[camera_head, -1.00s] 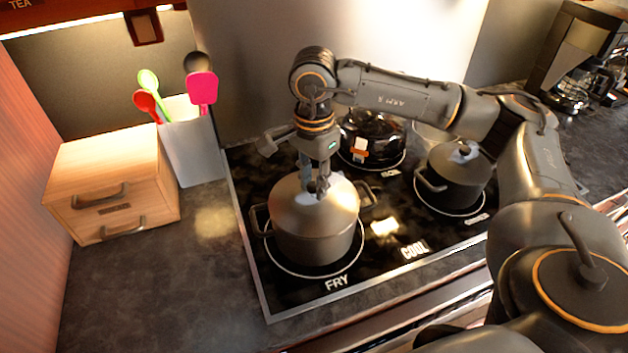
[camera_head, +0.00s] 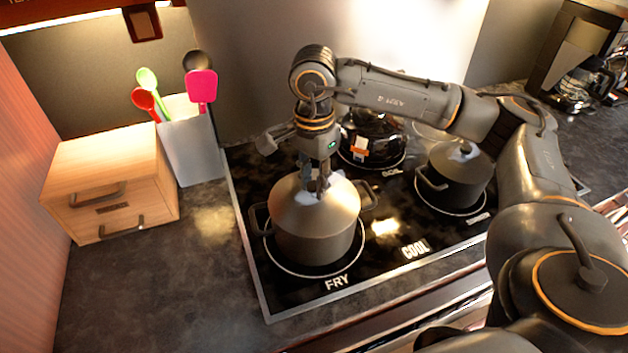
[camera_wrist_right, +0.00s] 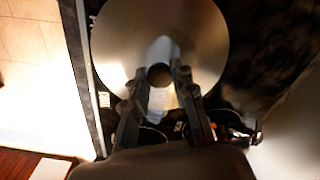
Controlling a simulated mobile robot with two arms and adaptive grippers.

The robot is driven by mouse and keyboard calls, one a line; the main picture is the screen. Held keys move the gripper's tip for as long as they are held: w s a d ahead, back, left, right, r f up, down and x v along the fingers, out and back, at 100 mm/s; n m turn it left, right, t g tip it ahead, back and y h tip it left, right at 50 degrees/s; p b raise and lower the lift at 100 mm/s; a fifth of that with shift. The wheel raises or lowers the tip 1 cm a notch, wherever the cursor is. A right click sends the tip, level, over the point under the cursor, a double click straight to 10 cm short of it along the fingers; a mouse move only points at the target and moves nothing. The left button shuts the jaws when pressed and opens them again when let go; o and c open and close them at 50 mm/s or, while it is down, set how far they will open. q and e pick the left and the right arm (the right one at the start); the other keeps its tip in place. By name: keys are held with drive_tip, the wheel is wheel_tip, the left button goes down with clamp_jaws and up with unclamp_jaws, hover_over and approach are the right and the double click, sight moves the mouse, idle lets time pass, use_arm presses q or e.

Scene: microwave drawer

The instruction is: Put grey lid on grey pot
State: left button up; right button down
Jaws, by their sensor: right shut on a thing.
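The grey pot (camera_head: 312,248) stands on the front left burner marked FRY, with a handle on each side. The grey lid (camera_head: 290,207) lies over its mouth and looks level; whether it is fully seated I cannot tell. My right gripper (camera_head: 320,192) points down from above and is shut on the lid's knob. In the right wrist view the lid (camera_wrist_right: 205,40) is a round grey disc, and the dark knob (camera_wrist_right: 160,75) sits between my right gripper's fingertips (camera_wrist_right: 163,78). My left gripper is not in view.
A dark lidded pot (camera_head: 458,178) stands on the right burner. A black kettle (camera_head: 372,138) is behind, partly hidden by my arm. A wooden drawer box (camera_head: 110,180) and a white utensil holder (camera_head: 190,150) stand left of the stove. The counter at front left is clear.

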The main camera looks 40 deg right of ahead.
idle(0.3)
drive_tip(key=c, duration=0.5)
unclamp_jaws()
drive_tip(key=shift+r+p, duration=1.9)
drive_tip(key=shift+r, duration=1.65)
